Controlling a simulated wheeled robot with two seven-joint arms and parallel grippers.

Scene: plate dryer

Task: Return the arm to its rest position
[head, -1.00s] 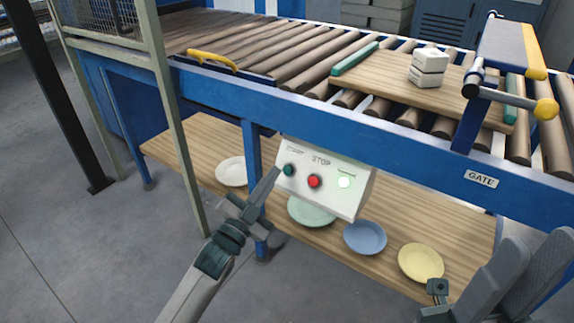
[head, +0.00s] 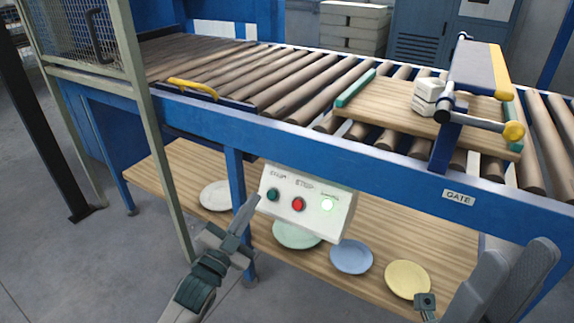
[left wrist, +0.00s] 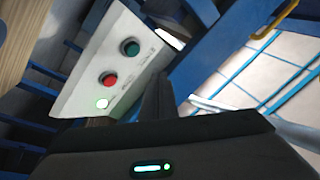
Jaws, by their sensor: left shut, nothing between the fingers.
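My left gripper (head: 254,201) is shut and empty. In the head view its fingertips appear just left of the green button (head: 272,195) on the white control box (head: 313,218); I cannot tell the exact gap. The box also has a red STOP button (head: 298,204) and a lit green lamp (head: 327,205). In the left wrist view the dark shut fingers (left wrist: 157,92) point past the box (left wrist: 72,84), with its green button (left wrist: 130,47) and red button (left wrist: 108,78) clear of them.
Several plates lie on the wooden shelf (head: 160,165) below. A green-grey post (head: 160,150) stands left of my left gripper.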

